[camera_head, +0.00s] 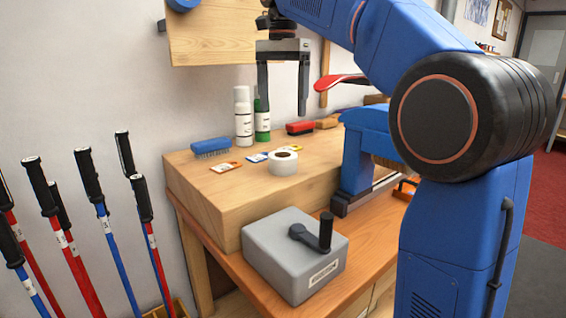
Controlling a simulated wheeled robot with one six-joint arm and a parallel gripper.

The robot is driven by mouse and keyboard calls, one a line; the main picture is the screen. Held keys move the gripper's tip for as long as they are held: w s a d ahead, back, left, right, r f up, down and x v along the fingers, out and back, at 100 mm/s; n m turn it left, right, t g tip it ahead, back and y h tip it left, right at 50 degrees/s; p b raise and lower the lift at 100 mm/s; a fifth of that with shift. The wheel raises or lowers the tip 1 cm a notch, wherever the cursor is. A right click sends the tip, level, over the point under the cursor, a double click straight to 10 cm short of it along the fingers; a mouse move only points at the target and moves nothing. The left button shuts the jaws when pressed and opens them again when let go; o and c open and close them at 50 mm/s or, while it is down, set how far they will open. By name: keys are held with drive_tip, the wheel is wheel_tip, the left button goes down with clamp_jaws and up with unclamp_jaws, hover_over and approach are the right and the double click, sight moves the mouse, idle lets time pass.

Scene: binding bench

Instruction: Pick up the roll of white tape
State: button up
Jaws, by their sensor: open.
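The roll of white tape (283,166) lies flat on the raised wooden block, near its front edge. Its dark core hole faces up. My gripper (283,110) hangs above the block with two dark fingers pointing down, spread apart. It is open and empty, and appears above the tape in this view. The exact height and depth between the fingers and the tape are hard to judge. The tape is in full view.
Behind the tape stand a white bottle (243,117) and a green bottle (262,122). A blue brush (211,147), small packets (224,168) and a red brush (300,128) lie nearby. A grey box with a crank (295,257) sits in front, lower. A blue vise (358,160) stands right.

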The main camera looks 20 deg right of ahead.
hover_over(281, 156)
drive_tip(key=s, duration=0.3)
drive_tip(key=f, duration=0.9)
drive_tip(key=shift+s+a+f, duration=0.2)
drive_tip(key=shift+a+f, duration=0.15)
drive_tip(key=shift+w+f, duration=0.15)
drive_tip(key=shift+f, duration=1.2)
drive_tip(key=shift+w+f, duration=0.1)
drive_tip(key=shift+f, duration=1.2)
drive_tip(key=c, duration=1)
